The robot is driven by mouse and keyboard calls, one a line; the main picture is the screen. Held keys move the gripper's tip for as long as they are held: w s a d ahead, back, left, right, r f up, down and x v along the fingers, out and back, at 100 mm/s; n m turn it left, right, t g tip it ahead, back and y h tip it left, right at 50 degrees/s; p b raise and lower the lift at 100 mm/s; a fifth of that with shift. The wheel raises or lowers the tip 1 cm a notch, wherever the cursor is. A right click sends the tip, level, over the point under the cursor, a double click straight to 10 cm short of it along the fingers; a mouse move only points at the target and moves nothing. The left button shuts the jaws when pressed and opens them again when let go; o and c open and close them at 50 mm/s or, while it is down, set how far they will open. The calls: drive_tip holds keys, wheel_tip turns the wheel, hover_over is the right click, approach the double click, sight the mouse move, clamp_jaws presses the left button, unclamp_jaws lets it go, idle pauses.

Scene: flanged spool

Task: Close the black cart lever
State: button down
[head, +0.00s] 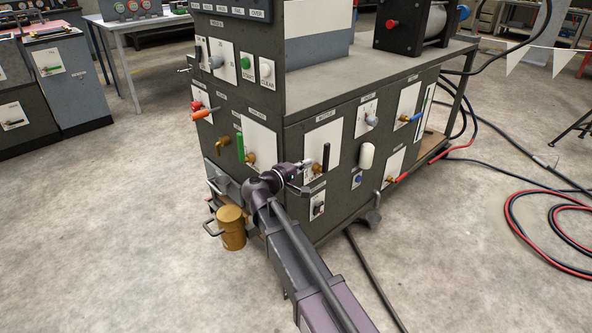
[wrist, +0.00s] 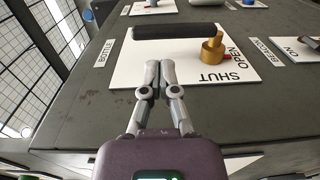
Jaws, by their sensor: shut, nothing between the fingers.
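The black lever (head: 326,157) stands upright in front of a white plate on the cart's side in the head view. In the wrist view the black lever (wrist: 180,31) lies across the top of the plate (wrist: 120,67), with its brass hub (wrist: 213,48) near its right end. A small red mark on the hub is close to the word OPEN; SHUT is printed nearby. My gripper (head: 313,164) is beside the lever, and in the wrist view my gripper (wrist: 152,66) is shut and empty, its tips below the handle. They look apart there; depth is hard to judge.
The dark cart (head: 345,205) carries other controls: a green lever (head: 240,146), a white handle (head: 367,156) and a red-handled lever (head: 399,178). A brass can (head: 232,229) hangs low at the left. Hoses (head: 520,210) lie on the right floor; the front floor is open.

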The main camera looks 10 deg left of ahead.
sight(324, 155)
drive_tip(key=shift+x, duration=2.85)
